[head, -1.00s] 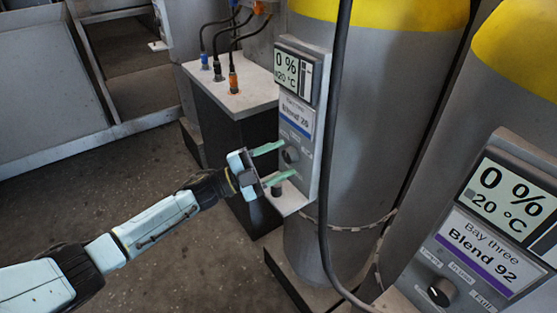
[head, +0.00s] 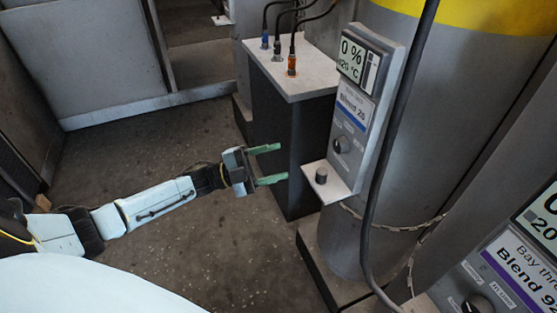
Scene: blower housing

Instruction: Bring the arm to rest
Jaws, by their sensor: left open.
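My left gripper (head: 270,164) is open and empty, with its two green fingers apart and pointing right. It is over the floor, left of the Blend 26 panel (head: 362,110), with a clear gap to the panel. The panel has a dark round knob (head: 342,145) and a small shelf (head: 330,182) with a dark button or knob (head: 321,176) on it. My left arm reaches in from the left edge. My right gripper is not in view.
A dark cabinet with a pale top (head: 300,80) and several cabled plugs stands behind the gripper. A grey cylinder (head: 440,130) with a black hose (head: 388,160) is at the right. The Bay three panel (head: 510,270) is bottom right. Open floor (head: 140,150) lies to the left.

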